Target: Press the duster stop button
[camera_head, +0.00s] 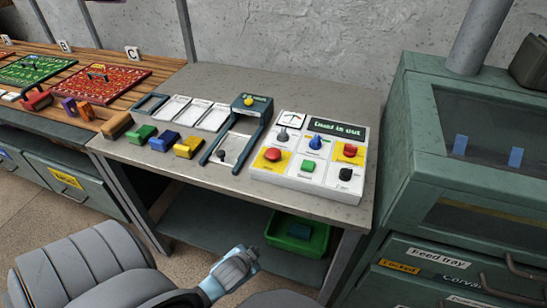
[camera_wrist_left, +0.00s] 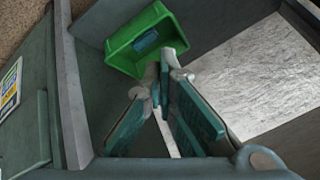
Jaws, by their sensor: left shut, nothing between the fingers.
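A white control panel (camera_head: 312,188) stands on the right part of the grey bench. It has a red button on yellow (camera_head: 274,155) at its left and another red button on yellow (camera_head: 350,150) at its right. A green button (camera_head: 307,166), a blue knob (camera_head: 315,142) and black knobs also show. The small labels are too blurred to tell which is the duster stop. A dark display (camera_head: 336,128) seems to read "Dust is out". My left gripper (camera_head: 248,258) is shut and empty, below and in front of the bench's front edge; its fingers show in the left wrist view (camera_wrist_left: 157,88).
Green, blue and yellow blocks (camera_head: 162,141) and a dark frame stand (camera_head: 262,113) sit left of the panel. A green bin (camera_head: 284,241) is on the lower shelf. A green cabinet (camera_head: 412,150) stands close at the right. The bench front strip (camera_head: 215,180) is clear.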

